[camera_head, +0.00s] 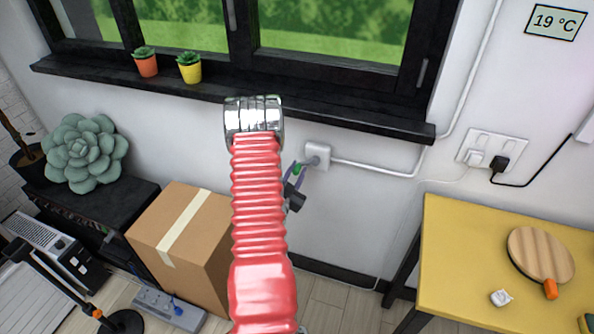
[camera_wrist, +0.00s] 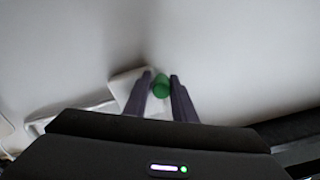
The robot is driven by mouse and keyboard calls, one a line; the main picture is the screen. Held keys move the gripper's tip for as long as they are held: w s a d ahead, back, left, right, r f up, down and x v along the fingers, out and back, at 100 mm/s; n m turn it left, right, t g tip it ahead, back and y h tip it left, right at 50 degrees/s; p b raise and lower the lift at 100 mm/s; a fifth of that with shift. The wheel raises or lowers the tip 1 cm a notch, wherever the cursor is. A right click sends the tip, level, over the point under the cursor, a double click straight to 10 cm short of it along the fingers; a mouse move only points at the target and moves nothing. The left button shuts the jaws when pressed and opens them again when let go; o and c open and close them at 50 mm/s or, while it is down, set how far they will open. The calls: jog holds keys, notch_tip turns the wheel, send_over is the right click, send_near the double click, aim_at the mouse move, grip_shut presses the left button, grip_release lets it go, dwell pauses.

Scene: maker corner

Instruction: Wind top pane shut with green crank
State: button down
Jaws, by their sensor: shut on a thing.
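The green crank (camera_wrist: 161,86) shows in the wrist view as a short green knob between the two dark fingers of my gripper (camera_wrist: 161,88). The fingers are shut on it. In the head view the crank (camera_head: 297,168) is a small green spot in front of a white wall box (camera_head: 318,156), and my gripper (camera_head: 295,172) is at it, partly hidden behind my red arm. The window (camera_head: 330,30) is at the top, with dark frames. Its top pane is outside the picture, so its position cannot be seen.
A dark sill (camera_head: 350,111) runs above the crank, with two potted succulents (camera_head: 189,70) on it. A cardboard box (camera_head: 180,235) stands on the floor at left. A yellow table (camera_head: 455,260) with a round wooden paddle (camera_head: 540,254) is at right. White conduit (camera_head: 380,169) runs along the wall.

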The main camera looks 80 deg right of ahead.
jog(key=shift+w+r, duration=0.15)
jog(key=shift+w+r+m, duration=0.15)
jog(key=shift+r+m, duration=0.3)
jog(key=shift+m, duration=0.35)
jog(key=c, duration=1.6)
grip_release()
jog(key=shift+o, duration=0.2)
jog(key=shift+f, duration=0.1)
jog(key=shift+a, duration=0.45)
jog(key=w+a, duration=0.1)
jog(key=a, duration=1.1)
jog(key=shift+a, duration=0.4)
jog(key=shift+w, duration=0.1)
jog(key=shift+c, duration=0.6)
